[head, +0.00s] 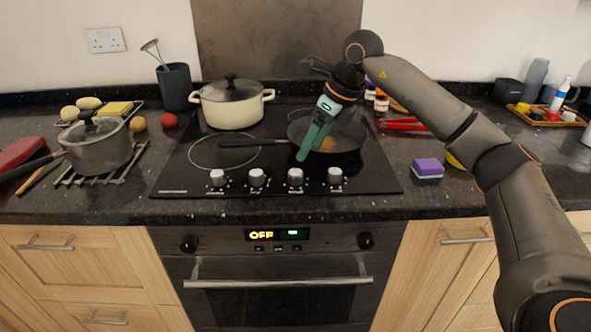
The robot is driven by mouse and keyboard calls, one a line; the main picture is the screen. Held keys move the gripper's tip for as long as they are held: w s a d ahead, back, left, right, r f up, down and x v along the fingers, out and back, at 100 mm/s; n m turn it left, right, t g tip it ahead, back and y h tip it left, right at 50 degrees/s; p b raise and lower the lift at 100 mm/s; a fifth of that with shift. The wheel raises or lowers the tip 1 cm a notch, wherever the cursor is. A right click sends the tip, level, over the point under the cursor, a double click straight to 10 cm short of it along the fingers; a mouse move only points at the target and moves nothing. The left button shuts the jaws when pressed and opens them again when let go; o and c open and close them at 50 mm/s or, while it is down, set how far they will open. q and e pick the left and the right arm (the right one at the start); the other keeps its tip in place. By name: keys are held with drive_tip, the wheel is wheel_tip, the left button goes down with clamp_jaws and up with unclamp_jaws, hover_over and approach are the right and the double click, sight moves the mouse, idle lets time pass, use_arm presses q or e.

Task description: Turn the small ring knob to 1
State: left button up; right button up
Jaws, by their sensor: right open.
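Several silver knobs stand in a row along the front of the black glass hob (377,178): a far left knob (217,178), a middle-left knob (257,178), a middle-right knob (295,178) and a far right knob (335,177). Their markings are too small to read, and I cannot tell which one serves the small ring. My right gripper (303,155) has green fingers and reaches down over the hob, above and behind the middle-right knob, apart from it. It is open, and nothing shows between its fingers. My left gripper is not in view.
A dark frying pan (345,140) sits partly behind my right gripper, its handle pointing left. A lidded cream pot (232,106) stands at the back left. A purple sponge (427,168) lies right of the hob. The oven display (273,235) below reads OFF.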

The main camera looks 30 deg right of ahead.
sight(297, 172)
drive_tip(key=x, duration=0.8)
drive_tip(key=shift+f, duration=0.25)
clamp_jaws()
